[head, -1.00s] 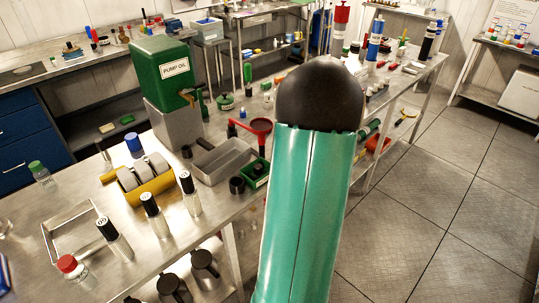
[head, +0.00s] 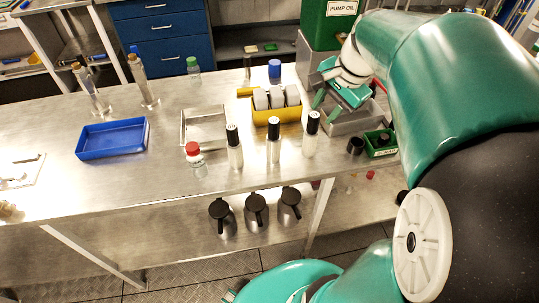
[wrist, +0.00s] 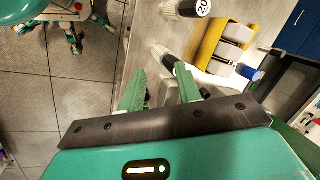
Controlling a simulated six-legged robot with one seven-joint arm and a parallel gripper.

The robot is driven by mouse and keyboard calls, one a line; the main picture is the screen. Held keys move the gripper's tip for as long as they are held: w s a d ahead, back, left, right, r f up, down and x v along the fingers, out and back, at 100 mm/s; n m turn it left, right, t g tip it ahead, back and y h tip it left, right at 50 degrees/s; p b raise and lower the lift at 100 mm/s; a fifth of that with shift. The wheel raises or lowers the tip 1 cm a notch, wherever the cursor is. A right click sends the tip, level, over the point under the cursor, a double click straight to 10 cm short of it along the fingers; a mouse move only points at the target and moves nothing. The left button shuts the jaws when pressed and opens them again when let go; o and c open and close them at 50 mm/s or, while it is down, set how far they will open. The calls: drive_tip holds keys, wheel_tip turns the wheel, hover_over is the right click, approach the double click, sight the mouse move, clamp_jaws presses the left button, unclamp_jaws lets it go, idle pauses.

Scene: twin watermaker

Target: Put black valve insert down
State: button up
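My gripper (head: 329,106) is over the grey tray (head: 352,127) on the bench, right of the yellow holder. Its two green fingers stand apart, also in the wrist view (wrist: 158,93), and I see nothing clasped between them. A short black cylinder (head: 355,146), possibly the black valve insert, stands on the bench just left of the small green bin (head: 380,143). Another black piece sits in that bin. In the wrist view a small dark piece (wrist: 169,62) shows by the right fingertip; I cannot tell whether they touch.
The yellow holder (head: 276,116) with pale rollers stands left of my gripper. Black-capped bottles (head: 273,138) line the front. The green pump oil tank (head: 318,30) rises behind. A blue tray (head: 112,138) lies far left. Clear bench lies between the trays on the left.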

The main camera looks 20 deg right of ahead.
drive_tip(key=s+a+n+t, duration=0.1)
drive_tip(key=s+a+n, duration=0.3)
drive_tip(key=a+n, duration=0.3)
drive_tip(key=s+a+n+t+h, duration=0.1)
drive_tip(key=s+a+n, duration=0.3)
drive_tip(key=a+n, duration=0.3)
drive_tip(key=a, duration=0.3)
drive_tip(key=shift+s+a, duration=0.25)
drive_tip(key=shift+a, duration=0.05)
drive_tip(key=shift+d+r, duration=0.1)
drive_tip(key=shift+d, duration=0.05)
